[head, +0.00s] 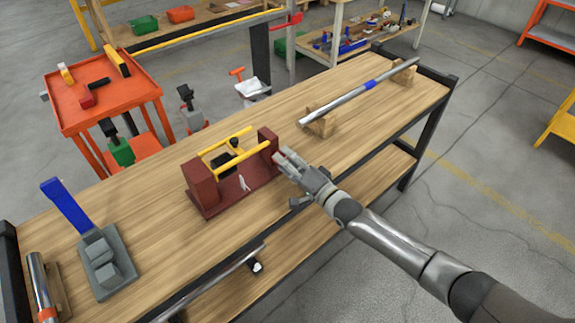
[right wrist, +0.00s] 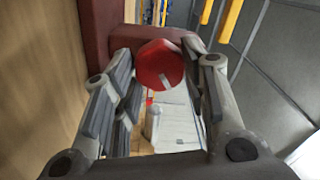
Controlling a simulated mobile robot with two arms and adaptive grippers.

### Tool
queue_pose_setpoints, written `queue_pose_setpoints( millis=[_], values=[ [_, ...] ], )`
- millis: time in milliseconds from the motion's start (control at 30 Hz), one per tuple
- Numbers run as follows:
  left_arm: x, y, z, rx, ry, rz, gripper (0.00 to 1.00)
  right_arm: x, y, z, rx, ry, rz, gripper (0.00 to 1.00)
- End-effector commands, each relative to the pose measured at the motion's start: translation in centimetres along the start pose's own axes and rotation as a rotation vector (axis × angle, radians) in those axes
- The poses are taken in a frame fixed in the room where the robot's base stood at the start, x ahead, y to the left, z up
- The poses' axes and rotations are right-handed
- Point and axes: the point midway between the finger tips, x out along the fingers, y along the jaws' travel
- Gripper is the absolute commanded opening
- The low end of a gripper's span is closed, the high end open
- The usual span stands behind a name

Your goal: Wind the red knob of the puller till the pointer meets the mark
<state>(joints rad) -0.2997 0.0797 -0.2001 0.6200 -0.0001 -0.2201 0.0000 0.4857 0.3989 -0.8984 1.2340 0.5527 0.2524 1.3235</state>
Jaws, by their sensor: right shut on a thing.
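The puller (head: 201,190) is a dark red frame with two upright end blocks, standing on the wooden bench. Yellow bars and a black block (head: 222,160) lie between its ends. A small pale pointer-like piece (head: 243,184) shows on its front; I cannot make out the mark. The red knob (right wrist: 160,66) shows in the right wrist view, at the puller's end block. My right gripper (head: 282,158) is at the puller's right end, its fingers on both sides of the knob and shut on it. In the head view the fingers hide the knob. My left gripper is not in view.
A long metal bar (head: 345,101) rests on wooden blocks at the bench's far right. A grey block with a blue handle (head: 68,206) stands at the left. An orange cart (head: 130,92) is behind. Bare bench top lies between puller and bar.

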Motion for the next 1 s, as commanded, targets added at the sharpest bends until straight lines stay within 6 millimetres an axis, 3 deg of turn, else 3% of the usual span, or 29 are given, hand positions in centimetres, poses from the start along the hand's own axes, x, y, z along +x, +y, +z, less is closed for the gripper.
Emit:
queue_pose_setpoints(
  millis=[500, 1000],
  values=[
    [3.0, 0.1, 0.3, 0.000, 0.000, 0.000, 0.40, -0.1, 0.5, 0.2, 0.352, -0.002, 0.006, 0.16],
    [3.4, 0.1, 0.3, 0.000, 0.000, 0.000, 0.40, -0.1, 0.4, 0.1, 0.423, -0.001, 0.007, 0.16]
  ],
)
